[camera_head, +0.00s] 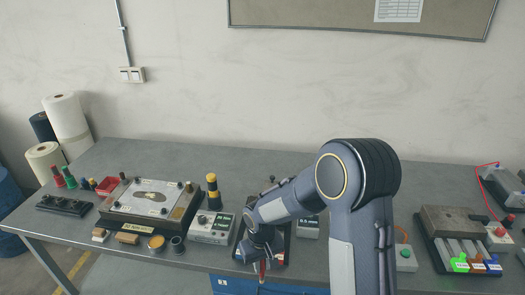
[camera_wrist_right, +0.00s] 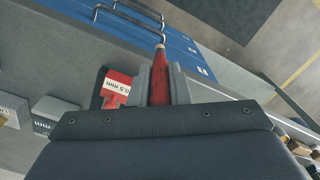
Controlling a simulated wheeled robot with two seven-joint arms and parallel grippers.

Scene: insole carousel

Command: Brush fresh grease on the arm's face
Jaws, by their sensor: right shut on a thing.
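My right gripper (camera_head: 260,257) points down near the front edge of the table. In the wrist view the gripper (camera_wrist_right: 159,82) is shut on a slim red-handled tool (camera_wrist_right: 160,78). Its far end narrows to a pale tip beyond the fingers; I cannot tell whether it has bristles. The red tool (camera_head: 262,271) also shows below the gripper in the head view. A small round tin with amber contents (camera_head: 156,242), possibly grease, stands at the front left. A dark device (camera_head: 278,243) lies behind my right arm, mostly hidden; I cannot make out the arm's face. My left gripper is not in view.
A plate fixture (camera_head: 120,211) and a grey control box (camera_head: 211,231) stand left of my right arm. A black-and-yellow post (camera_head: 212,190) rises behind the box. A press-like unit with coloured tags (camera_head: 447,222) is at right. Blue drawers (camera_wrist_right: 185,50) lie below the table edge.

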